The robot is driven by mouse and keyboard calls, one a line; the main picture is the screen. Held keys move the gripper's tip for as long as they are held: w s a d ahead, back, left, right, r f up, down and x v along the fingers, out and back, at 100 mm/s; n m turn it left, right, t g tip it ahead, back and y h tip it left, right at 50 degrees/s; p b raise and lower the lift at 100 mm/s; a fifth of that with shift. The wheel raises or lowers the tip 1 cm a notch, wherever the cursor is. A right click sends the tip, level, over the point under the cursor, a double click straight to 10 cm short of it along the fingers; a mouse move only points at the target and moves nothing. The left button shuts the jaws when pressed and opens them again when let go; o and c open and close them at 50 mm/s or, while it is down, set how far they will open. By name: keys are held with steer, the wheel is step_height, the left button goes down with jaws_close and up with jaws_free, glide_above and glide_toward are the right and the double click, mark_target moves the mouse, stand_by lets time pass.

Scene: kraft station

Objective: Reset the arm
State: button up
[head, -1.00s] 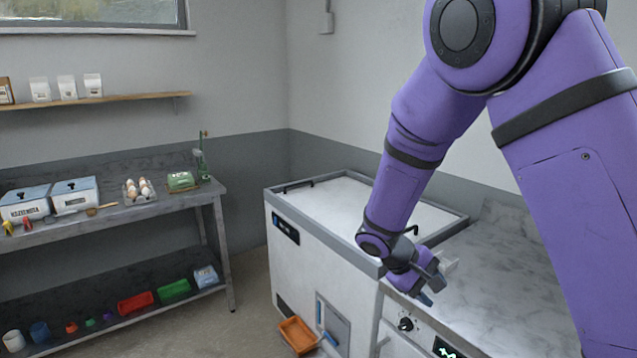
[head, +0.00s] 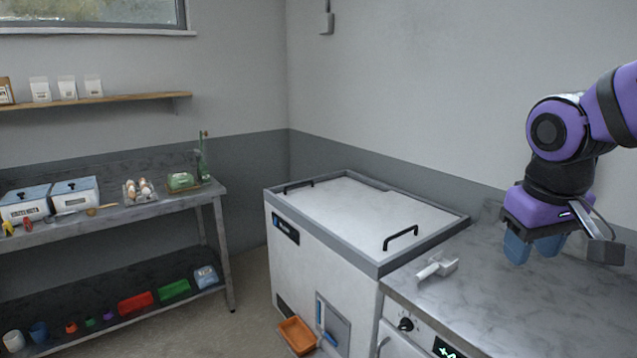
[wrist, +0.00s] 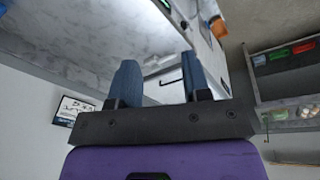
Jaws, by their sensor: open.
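My gripper (head: 534,250) is at the right of the head view, above the grey marble counter (head: 480,300), with its blue fingers pointing down. It also shows in the wrist view (wrist: 160,82), where the two fingers stand apart with nothing between them. My purple arm reaches in from the right edge, bent at the elbow.
A white scoop-like tool (head: 437,268) lies on the counter left of my gripper. A white chest freezer (head: 350,212) with black handles stands beside the counter, an orange tray (head: 297,335) low at its front. A shelf table (head: 150,212) holds several items at left.

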steer(key=s+r+m+t+y, duration=0.1)
steer(key=s+r+t, duration=0.2)
steer(key=s, duration=0.6)
steer(key=shift+v, duration=0.8)
